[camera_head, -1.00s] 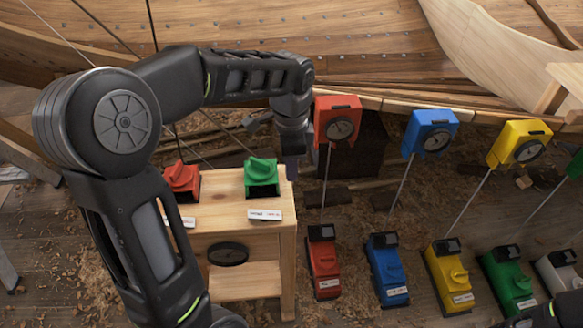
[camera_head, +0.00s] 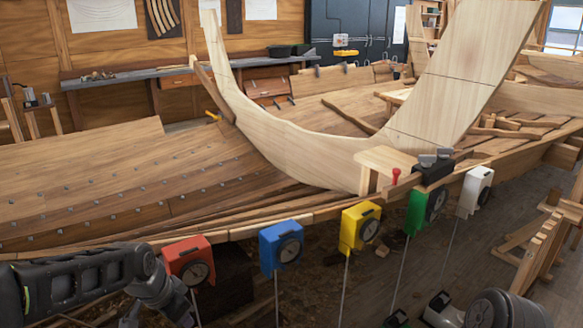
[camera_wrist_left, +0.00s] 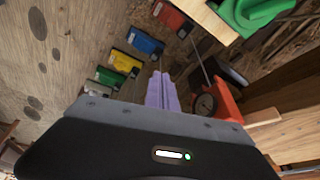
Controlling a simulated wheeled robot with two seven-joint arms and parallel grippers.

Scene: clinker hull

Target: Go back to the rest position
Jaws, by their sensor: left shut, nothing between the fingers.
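My left arm comes in at the lower left of the head view, with its wrist near the bottom edge beside the red gauge box (camera_head: 187,258). The fingers are hard to make out there. In the left wrist view my left gripper (camera_wrist_left: 162,91) shows as two pale purple fingers, closed together with nothing between them. The red gauge box also shows in the left wrist view (camera_wrist_left: 226,103), just right of the fingers and apparently farther off. A rounded dark part of my right arm is at the lower right of the head view; its gripper is out of frame.
A planked wooden hull (camera_head: 110,195) fills the middle. Blue (camera_head: 268,252), yellow (camera_head: 350,228), green (camera_head: 416,212) and white (camera_head: 468,195) gauge boxes line its near edge. In the left wrist view, a wooden stand (camera_wrist_left: 208,14) bears a green device (camera_wrist_left: 250,14); coloured floor units stand beyond.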

